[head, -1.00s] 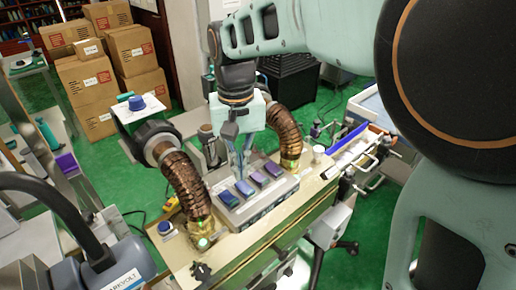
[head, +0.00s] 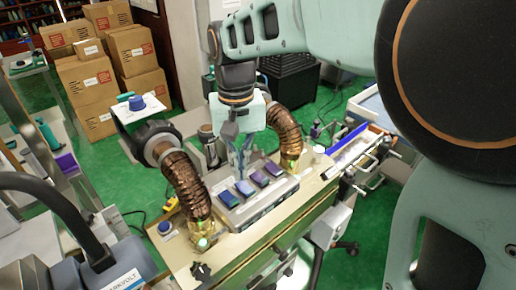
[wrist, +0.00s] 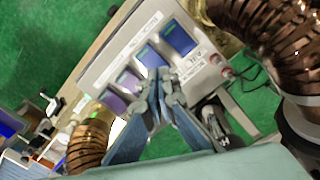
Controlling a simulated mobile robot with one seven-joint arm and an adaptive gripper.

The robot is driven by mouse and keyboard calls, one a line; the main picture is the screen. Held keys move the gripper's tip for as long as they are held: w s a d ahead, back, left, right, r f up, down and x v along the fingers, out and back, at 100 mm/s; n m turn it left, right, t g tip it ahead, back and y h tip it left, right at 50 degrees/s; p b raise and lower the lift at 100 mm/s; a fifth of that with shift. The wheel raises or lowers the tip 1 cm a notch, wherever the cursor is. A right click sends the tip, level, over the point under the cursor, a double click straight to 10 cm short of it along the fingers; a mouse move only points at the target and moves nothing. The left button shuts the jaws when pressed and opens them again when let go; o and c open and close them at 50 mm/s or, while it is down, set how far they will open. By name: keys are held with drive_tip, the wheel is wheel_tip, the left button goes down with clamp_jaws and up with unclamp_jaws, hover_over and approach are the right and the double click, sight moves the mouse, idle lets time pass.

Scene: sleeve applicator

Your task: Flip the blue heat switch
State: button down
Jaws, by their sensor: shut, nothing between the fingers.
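A grey control box (head: 262,212) on the bench carries a row of rocker switches. In the wrist view two are blue, the end one (wrist: 178,38) and the one beside it (wrist: 150,56); the other two are purple. In the head view the blue pair shows at the near left end (head: 229,198) and beside it (head: 244,188). The small labels are too blurred to tell which switch is heat. My gripper (head: 243,175) is shut and empty, pointing down at the row. In the wrist view its fingertips (wrist: 160,82) overlap the box edge by the inner blue switch; contact cannot be told.
Brown ribbed hoses flank the box at left (head: 183,182) and right (head: 284,130). A blue round knob (head: 165,227) sits on the bench's left end. Cardboard boxes (head: 130,55) are stacked at the back. Space above the switch row is open around my gripper.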

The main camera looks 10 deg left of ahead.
sight(242, 183)
drive_tip(key=shift+f+b, duration=0.7)
drive_tip(key=shift+f, duration=0.45)
idle(0.4)
wheel_tip(242, 183, up, 7)
drive_tip(key=p, duration=0.6)
drive_tip(key=shift+r, duration=0.1)
drive_tip(key=shift+d, duration=0.1)
idle(0.4)
